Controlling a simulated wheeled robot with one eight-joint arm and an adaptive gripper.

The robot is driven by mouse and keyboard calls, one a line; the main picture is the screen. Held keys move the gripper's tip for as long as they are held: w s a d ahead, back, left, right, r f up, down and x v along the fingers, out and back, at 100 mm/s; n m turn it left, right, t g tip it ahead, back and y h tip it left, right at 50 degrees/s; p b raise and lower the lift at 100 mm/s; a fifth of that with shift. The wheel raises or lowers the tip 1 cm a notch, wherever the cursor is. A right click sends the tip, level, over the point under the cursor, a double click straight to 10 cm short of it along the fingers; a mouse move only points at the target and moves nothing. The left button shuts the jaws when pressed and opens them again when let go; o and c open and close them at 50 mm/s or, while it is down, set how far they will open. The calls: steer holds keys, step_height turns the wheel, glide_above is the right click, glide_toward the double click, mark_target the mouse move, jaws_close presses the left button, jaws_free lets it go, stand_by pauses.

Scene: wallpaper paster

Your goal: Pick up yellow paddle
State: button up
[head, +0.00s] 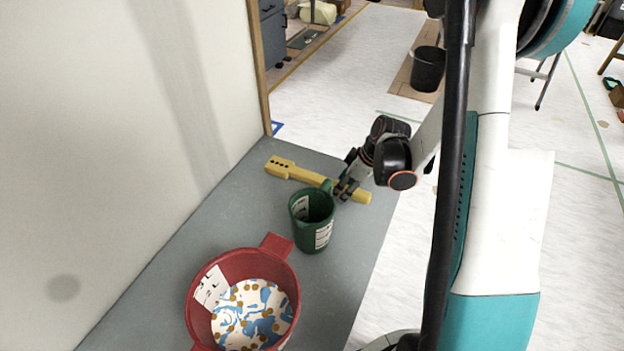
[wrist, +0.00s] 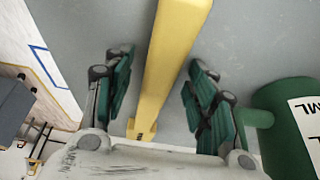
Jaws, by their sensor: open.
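The yellow paddle (head: 291,172) lies on the grey table (head: 222,215) near its far end, slanting from upper left to lower right. My gripper (head: 343,190) is over the paddle's right part, just behind the green mug. In the wrist view the paddle (wrist: 172,55) runs between the two open fingers of my gripper (wrist: 160,85), with a gap on each side. I cannot tell how far the fingertips are above the table.
A green mug (head: 313,232) with a white label stands close to the gripper; its handle nears the right finger in the wrist view (wrist: 283,110). A red pot (head: 206,318) with patterned contents stands in front. A wall (head: 110,120) borders the table's left side.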

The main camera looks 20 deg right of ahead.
steer(key=c, duration=1.1)
steer(key=shift+c, duration=0.2)
steer(key=shift+r, duration=0.15)
steer(key=shift+r+p, duration=0.2)
steer(key=shift+p, duration=0.3)
step_height(320, 180, up, 20)
steer(key=p, duration=0.7)
steer(key=shift+f, duration=0.1)
